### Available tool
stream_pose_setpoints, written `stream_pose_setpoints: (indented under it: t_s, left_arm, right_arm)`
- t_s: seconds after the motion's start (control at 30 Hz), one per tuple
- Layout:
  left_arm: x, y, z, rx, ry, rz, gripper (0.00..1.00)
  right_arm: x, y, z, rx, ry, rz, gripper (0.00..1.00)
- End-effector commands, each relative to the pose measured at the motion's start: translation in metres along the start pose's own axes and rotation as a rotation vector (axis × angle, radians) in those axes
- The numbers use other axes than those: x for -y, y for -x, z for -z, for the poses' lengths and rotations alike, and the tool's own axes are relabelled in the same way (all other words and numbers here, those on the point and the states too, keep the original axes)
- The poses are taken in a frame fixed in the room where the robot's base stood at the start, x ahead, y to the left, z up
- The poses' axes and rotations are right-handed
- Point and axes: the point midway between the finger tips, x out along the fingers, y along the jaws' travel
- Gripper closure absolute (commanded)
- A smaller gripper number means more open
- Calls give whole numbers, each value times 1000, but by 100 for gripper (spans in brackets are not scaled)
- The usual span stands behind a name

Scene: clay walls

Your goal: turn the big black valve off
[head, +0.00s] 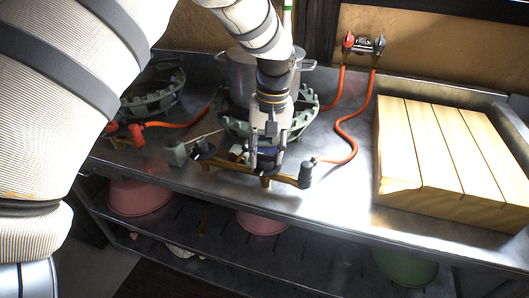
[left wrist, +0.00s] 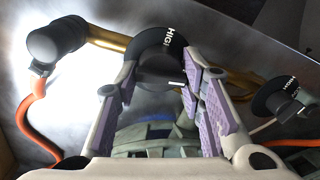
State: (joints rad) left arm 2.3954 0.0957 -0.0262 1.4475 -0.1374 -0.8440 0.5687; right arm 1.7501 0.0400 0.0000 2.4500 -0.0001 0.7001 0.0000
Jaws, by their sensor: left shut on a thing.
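A black valve knob marked HIGH (left wrist: 160,48) sits on the brass pipe (left wrist: 105,38) at the front of the burner, filling the middle of the left wrist view. My left gripper (left wrist: 160,84) has its purple-padded fingers on either side of this knob and is shut on it. In the head view my left gripper (head: 267,160) points down at the pipe and mostly hides the knob. A second black knob marked HIGH (left wrist: 284,98) stands apart on the same pipe; it also shows left of the gripper in the head view (head: 204,150). My right gripper is out of view.
A silver pot (head: 240,78) stands on the green burner (head: 305,108) behind the gripper. An orange hose (head: 348,125) runs from the pipe to the wall tap (head: 362,44). A wooden slatted board (head: 440,150) lies right. Bowls (head: 140,197) stand on the lower shelf.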

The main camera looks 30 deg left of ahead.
Motion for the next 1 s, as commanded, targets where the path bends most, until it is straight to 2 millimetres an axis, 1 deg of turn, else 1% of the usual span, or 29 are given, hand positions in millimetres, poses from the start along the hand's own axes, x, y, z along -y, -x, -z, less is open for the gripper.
stream_pose_setpoints:
  t_s: [0.1,0.33,0.87,0.9,0.97,1.0]
  left_arm:
    - [-1,1,0,-6,-58,-3,92]
    - [-1,0,0,-10,-128,-2,92]
    - [-2,-1,-1,-9,-151,-2,92]
    - [-2,-1,-1,-9,-151,-2,60]
    - [-2,-1,-1,-9,-150,-1,46]
    - [-1,-1,-1,-9,-150,-1,46]
  right_arm:
    - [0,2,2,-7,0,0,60]
    - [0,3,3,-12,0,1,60]
    - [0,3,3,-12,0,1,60]
    - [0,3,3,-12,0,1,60]
    - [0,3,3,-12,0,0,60]
    - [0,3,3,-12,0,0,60]
